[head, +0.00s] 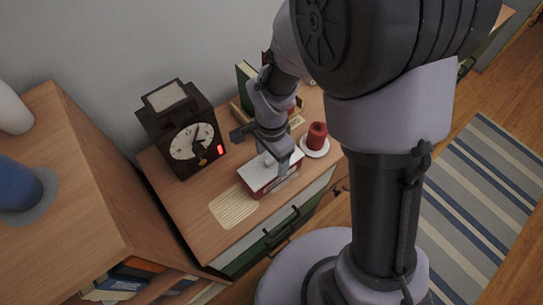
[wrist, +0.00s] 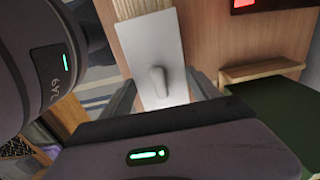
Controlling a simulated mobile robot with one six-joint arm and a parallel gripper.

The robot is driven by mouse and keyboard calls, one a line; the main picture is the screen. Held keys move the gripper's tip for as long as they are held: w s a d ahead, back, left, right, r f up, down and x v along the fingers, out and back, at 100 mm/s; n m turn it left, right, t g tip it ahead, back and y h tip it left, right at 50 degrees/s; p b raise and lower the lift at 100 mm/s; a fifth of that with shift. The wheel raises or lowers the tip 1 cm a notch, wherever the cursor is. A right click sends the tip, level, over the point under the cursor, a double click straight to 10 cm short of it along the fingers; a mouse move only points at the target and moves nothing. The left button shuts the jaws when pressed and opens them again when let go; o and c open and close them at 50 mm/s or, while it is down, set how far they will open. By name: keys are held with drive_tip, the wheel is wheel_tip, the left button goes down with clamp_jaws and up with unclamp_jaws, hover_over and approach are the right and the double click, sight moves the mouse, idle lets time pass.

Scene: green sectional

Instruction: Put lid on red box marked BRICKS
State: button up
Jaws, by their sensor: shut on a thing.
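The red box (head: 262,190) stands on the wooden cabinet top in the head view, beside a striped mat. A pale, flat lid (head: 256,172) lies over its top. I cannot tell whether the lid rests fully on the rim. My gripper (head: 283,164) reaches down over the box and covers part of the lid. In the wrist view the lid (wrist: 149,45) is a white rectangle with a raised handle, between the two fingers of my gripper (wrist: 161,84). The gripper is shut on the lid. The BRICKS marking is not readable.
A dark clock (head: 190,140) stands behind left. A red candle (head: 317,133) on a white saucer (head: 316,153) is close on the right. The striped mat (head: 233,207) lies bare at front left. Green books (head: 244,82) stand behind. A taller wooden shelf (head: 75,190) rises at left.

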drive_tip(key=shift+f+b, duration=0.2)
drive_tip(key=shift+b, duration=0.1)
idle(0.6)
drive_tip(key=o, duration=1.4)
drive_tip(key=shift+o, duration=0.5)
drive_tip(key=shift+r, duration=0.1)
drive_tip(key=shift+r+p, duration=2.7)
drive_tip(key=shift+r, duration=0.8)
drive_tip(key=shift+f, duration=0.1)
clamp_jaws()
drive_tip(key=shift+f, duration=0.15)
